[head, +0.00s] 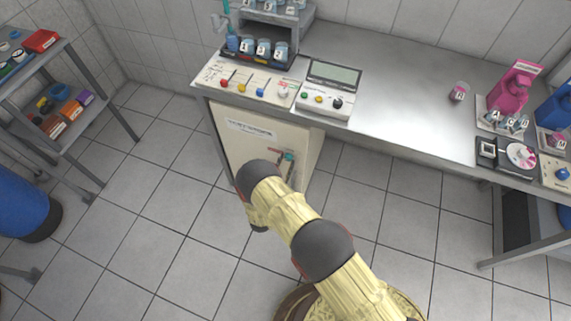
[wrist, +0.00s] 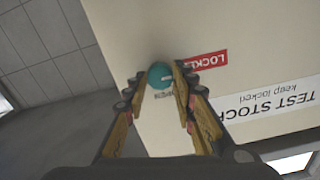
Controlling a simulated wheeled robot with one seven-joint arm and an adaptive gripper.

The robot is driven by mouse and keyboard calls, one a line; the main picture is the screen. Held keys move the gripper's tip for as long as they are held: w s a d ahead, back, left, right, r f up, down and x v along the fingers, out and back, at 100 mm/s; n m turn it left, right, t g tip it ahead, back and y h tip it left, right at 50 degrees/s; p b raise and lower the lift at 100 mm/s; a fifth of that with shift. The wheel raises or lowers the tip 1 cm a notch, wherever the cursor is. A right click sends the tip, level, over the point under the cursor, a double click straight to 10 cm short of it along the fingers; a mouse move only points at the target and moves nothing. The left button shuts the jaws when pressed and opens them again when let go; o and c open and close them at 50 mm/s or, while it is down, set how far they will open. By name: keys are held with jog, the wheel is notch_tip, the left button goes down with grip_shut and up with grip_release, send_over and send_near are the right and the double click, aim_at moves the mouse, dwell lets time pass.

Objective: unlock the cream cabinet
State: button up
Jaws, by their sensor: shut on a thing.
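The cream cabinet (head: 245,140) stands under the steel bench, its door facing me. In the wrist view its cream door (wrist: 135,50) fills the middle, with a red "LOCKED" label (wrist: 205,61) and a white "TEST STOCK keep locked" label (wrist: 275,100). A round teal knob (wrist: 160,75) sits on the door beside the red label; in the head view it is a small teal spot (head: 289,156). My gripper (wrist: 163,88) is at the door with its two fingers on either side of the knob, shut on it. My arm hides the lower part of the door in the head view.
The steel bench (head: 400,110) above the cabinet carries a panel with coloured knobs (head: 245,84) and a box with a display (head: 327,88). A shelf rack (head: 70,110) and a blue drum (head: 20,205) stand at the left. The tiled floor between is clear.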

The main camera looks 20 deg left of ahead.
jog(key=shift+m, duration=0.3)
jog(key=m+b, duration=0.1)
jog(key=m, duration=0.3)
jog(key=shift+b, duration=0.4)
jog(key=m+b, duration=0.1)
jog(key=m, duration=0.3)
jog(key=shift+m+b, duration=0.3)
jog(key=shift+m, duration=0.1)
jog(key=m+b, duration=0.1)
jog(key=m, duration=0.3)
jog(key=shift+f+m+b, duration=0.1)
jog(key=shift+m+b, duration=0.2)
jog(key=shift+b, duration=0.05)
jog(key=shift+m+b, duration=0.75)
jog(key=shift+m, duration=1.15)
jog(key=o, duration=1.2)
jog(key=shift+c, duration=0.2)
jog(key=shift+s, duration=0.1)
